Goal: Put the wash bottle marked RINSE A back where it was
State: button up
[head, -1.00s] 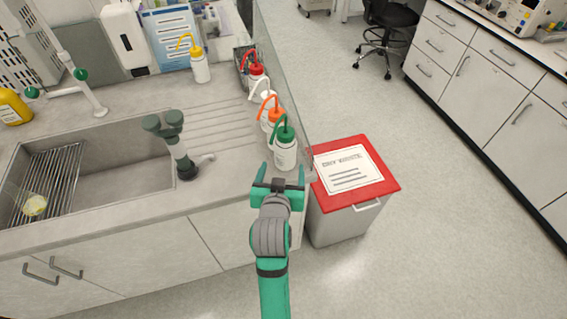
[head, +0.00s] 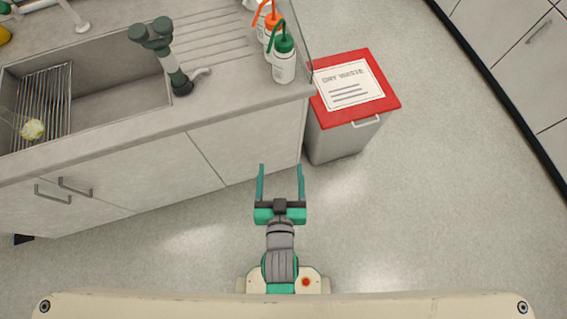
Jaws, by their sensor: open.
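Wash bottles stand in a row at the right end of the sink counter, beside the clear panel. The nearest is a white bottle with a green cap and spout (head: 284,62). My gripper (head: 280,184) is open and empty. In the picture it shows below the bottles, in front of the cabinet and over the floor, apart from them.
The counter (head: 225,85) has a sink (head: 110,115) and a dark green tap (head: 172,62). A grey bin with a red lid marked DRY WASTE (head: 388,98) stands right of the counter. The floor (head: 430,220) in front and to the right is clear.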

jog(key=f+v, duration=0.1)
jog(key=v, duration=1.4)
jog(key=shift+s+d+f+t, duration=0.25)
jog(key=shift+s+d+t, duration=0.15)
jog(key=shift+s, duration=0.1)
jog(key=shift+s+d, duration=0.1)
